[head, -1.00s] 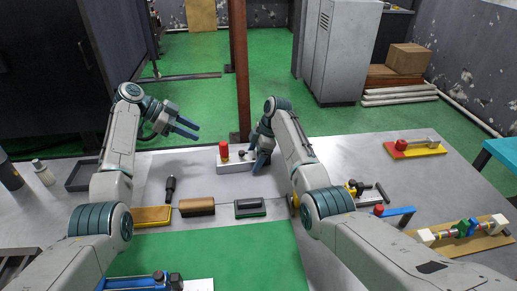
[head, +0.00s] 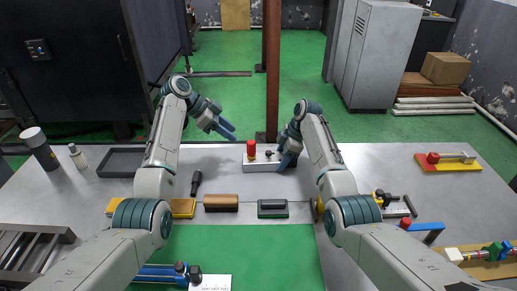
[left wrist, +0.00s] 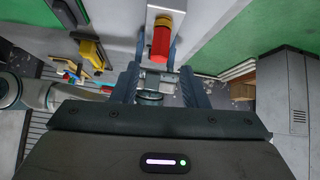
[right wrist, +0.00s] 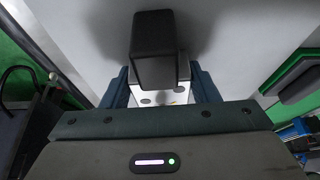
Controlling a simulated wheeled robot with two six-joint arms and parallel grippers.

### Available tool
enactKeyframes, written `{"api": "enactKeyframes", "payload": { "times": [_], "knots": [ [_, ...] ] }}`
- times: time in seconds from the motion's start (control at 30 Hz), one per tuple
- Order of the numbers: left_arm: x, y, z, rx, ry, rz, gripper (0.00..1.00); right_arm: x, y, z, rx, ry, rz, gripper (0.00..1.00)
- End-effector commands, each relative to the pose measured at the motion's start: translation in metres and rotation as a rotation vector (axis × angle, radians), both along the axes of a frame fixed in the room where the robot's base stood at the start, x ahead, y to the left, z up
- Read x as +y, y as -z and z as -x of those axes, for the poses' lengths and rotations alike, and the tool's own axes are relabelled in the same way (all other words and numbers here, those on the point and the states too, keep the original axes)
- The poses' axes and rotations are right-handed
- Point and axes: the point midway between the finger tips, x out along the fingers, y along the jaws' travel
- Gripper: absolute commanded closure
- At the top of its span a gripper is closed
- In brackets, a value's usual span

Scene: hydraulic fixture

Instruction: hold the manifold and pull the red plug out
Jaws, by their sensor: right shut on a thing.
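The manifold (head: 262,164) is a pale block at the far edge of the table in the head view. The red plug (head: 251,149) stands upright on its left part, with a small dark knob beside it. My right gripper (head: 287,160) is shut on the manifold's right end; the right wrist view shows the pale block (right wrist: 150,98) between its fingers, under a dark block. My left gripper (head: 229,131) is open and empty, up and left of the plug. In the left wrist view the red plug (left wrist: 161,42) lines up between the fingers, seemingly beyond them.
A brown-topped block (head: 221,203), a dark-green-edged block (head: 272,208) and a black-handled tool (head: 196,183) lie nearer on the table. A dark tray (head: 120,162) is at left. A red and yellow fixture (head: 447,163) is at right. The table around the manifold is clear.

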Motion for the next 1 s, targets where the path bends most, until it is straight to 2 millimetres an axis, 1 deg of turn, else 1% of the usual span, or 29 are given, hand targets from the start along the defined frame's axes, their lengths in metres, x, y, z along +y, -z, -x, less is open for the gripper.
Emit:
{"api": "enactKeyframes", "payload": {
  "times": [0.03,0.2,0.33,0.4,0.53,0.63,0.77,0.87,1.0],
  "knots": [
    [-0.012,0.002,0.004,0.012,-0.047,-0.040,0.60,0.000,0.000,0.000,0.000,0.000,0.000,0.77],
    [-0.038,0.003,0.015,0.054,-0.314,-0.179,0.60,0.000,0.000,0.000,0.000,0.000,0.000,0.77],
    [-0.047,-0.006,0.025,0.069,-0.546,-0.235,0.60,0.000,0.000,0.000,0.000,0.000,0.000,0.77],
    [-0.049,-0.011,0.030,0.076,-0.661,-0.247,0.60,0.000,0.000,0.000,0.000,0.000,0.000,0.77],
    [-0.048,-0.020,0.038,0.084,-0.832,-0.250,0.60,0.000,0.000,0.000,0.000,0.000,0.000,0.77],
    [-0.046,-0.024,0.042,0.090,-0.914,-0.247,0.60,0.000,0.000,0.000,0.000,0.000,0.000,0.77],
    [-0.045,-0.025,0.043,0.094,-0.961,-0.245,0.60,0.000,0.000,0.000,0.000,0.000,0.000,0.77],
    [-0.047,-0.018,0.040,0.095,-0.965,-0.245,0.60,0.000,0.000,0.000,0.000,0.000,0.000,0.77],
    [-0.051,-0.003,0.033,0.096,-0.964,-0.247,0.60,0.000,0.000,0.000,0.000,0.000,0.000,0.77]
  ]
}}
